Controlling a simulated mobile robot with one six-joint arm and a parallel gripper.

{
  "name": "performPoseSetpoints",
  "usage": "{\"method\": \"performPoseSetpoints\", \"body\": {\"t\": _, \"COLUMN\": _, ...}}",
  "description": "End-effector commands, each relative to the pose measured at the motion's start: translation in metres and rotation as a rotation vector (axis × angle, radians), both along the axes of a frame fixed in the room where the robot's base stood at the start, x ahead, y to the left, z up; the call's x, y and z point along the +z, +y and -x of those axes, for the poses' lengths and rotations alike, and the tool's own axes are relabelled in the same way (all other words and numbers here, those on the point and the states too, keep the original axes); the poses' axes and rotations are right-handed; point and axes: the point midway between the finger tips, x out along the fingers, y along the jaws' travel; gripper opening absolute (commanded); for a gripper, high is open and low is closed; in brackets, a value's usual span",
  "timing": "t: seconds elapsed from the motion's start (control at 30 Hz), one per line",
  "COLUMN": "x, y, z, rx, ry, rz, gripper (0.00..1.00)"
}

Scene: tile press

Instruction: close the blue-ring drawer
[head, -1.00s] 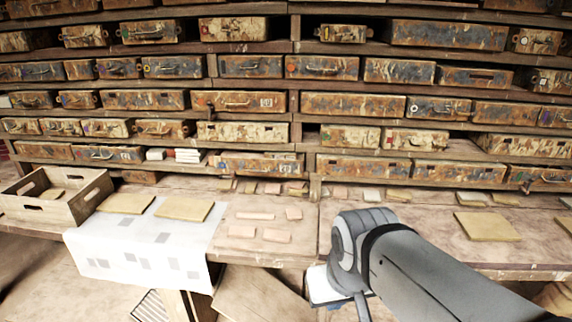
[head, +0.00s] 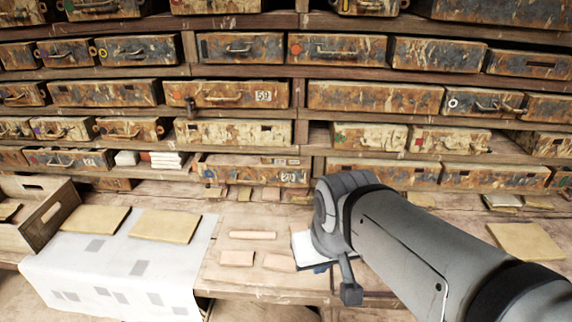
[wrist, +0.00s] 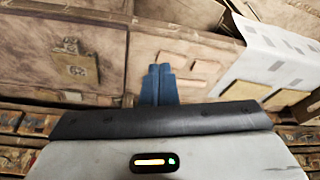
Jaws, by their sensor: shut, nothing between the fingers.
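A dark, rust-worn drawer (head: 70,159) in the lowest shelf row at the left has a small bluish mark near its left end, probably the blue ring. It has a handle and a pale label. I cannot tell how far it stands out of the shelf. My gripper shows in the wrist view (wrist: 158,84), its two blue fingers together and empty, over the bench area. In the head view the fingers are mostly hidden behind my arm. They are well to the right of that drawer and apart from it.
White blocks (head: 165,160) sit right of that drawer. The bench holds a wooden crate (head: 62,212), a white cloth (head: 110,262), yellowish tiles (head: 165,226) and small pinkish tiles (head: 237,258). Another low drawer (head: 255,174) seems to jut out. Space above the bench front is free.

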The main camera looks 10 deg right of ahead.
Motion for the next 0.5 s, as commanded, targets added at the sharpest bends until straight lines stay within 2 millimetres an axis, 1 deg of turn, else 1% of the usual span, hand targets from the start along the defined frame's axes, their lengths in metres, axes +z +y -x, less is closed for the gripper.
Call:
{"method": "performPoseSetpoints", "body": {"t": 0.17, "x": -0.001, "y": -0.001, "z": -0.001, "rx": 0.001, "ry": -0.003, "rz": 0.002, "gripper": 0.0}}
{"method": "performPoseSetpoints", "body": {"t": 0.27, "x": -0.007, "y": -0.008, "z": -0.012, "rx": 0.012, "ry": -0.038, "rz": 0.032, "gripper": 0.0}}
{"method": "performPoseSetpoints", "body": {"t": 0.3, "x": -0.011, "y": -0.01, "z": -0.021, "rx": 0.029, "ry": -0.068, "rz": 0.056, "gripper": 0.0}}
{"method": "performPoseSetpoints", "body": {"t": 0.37, "x": -0.017, "y": -0.022, "z": -0.041, "rx": 0.058, "ry": -0.13, "rz": 0.11, "gripper": 0.0}}
{"method": "performPoseSetpoints", "body": {"t": 0.47, "x": -0.028, "y": -0.052, "z": -0.084, "rx": 0.134, "ry": -0.269, "rz": 0.243, "gripper": 0.0}}
{"method": "performPoseSetpoints", "body": {"t": 0.5, "x": -0.031, "y": -0.064, "z": -0.102, "rx": 0.178, "ry": -0.331, "rz": 0.308, "gripper": 0.0}}
